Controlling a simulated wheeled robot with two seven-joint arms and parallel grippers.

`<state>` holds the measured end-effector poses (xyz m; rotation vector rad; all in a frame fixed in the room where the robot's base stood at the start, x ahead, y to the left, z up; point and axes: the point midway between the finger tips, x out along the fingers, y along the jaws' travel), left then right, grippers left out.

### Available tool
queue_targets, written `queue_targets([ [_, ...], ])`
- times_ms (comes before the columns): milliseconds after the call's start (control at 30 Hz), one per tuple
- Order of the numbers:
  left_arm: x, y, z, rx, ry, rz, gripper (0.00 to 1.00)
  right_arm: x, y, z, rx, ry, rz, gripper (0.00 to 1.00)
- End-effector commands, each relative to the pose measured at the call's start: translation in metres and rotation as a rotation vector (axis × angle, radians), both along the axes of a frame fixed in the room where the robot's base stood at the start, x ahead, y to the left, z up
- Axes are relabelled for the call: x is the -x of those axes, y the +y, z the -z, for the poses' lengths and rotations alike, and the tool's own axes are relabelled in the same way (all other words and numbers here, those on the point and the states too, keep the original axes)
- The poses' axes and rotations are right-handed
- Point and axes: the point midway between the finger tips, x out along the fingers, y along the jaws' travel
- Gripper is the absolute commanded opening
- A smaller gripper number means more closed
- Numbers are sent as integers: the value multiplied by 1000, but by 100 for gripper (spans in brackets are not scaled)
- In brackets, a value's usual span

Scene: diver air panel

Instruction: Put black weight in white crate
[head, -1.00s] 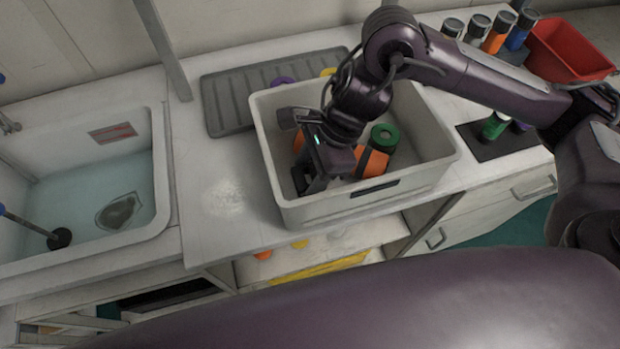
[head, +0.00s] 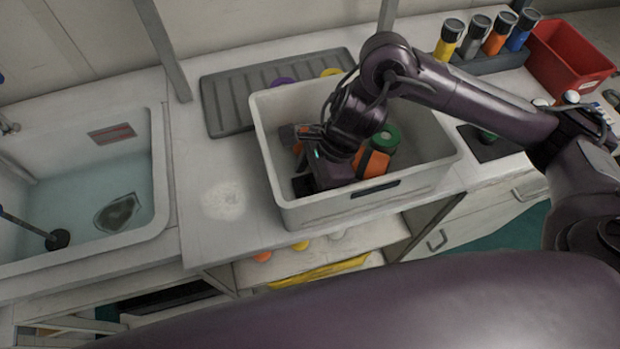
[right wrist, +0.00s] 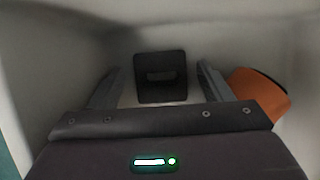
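The black weight (right wrist: 160,77) is a dark square block with a slot. In the right wrist view it lies at the bottom of the white crate, ahead of my fingers and apart from them. The white crate (head: 420,178) stands on the counter in the middle of the head view. My right gripper (right wrist: 158,88) is open and empty, pointing down inside the crate, with a finger to each side of the weight in the picture. In the head view my right gripper (head: 318,178) hides much of the crate's left part. My left gripper is not in view.
An orange bottle with a green cap (head: 386,138) is in the crate, right of my gripper. A grey ribbed mat (head: 225,98) lies behind the crate, a sink (head: 80,205) is at left. A red bin (head: 566,62) and several capped bottles stand at back right.

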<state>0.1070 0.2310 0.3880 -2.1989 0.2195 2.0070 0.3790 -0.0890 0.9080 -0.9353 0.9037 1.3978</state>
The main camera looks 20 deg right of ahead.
Motion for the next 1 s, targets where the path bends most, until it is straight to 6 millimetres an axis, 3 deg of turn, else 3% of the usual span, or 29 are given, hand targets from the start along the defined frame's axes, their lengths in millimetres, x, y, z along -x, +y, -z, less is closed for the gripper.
queue_targets([
  [333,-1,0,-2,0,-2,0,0,-2,-4,-11,1,-5,0,72],
  [800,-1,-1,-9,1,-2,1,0,-2,-37,-91,2,-6,1,72],
  [1000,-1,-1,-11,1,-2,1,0,-2,-44,-108,1,-2,1,72],
])
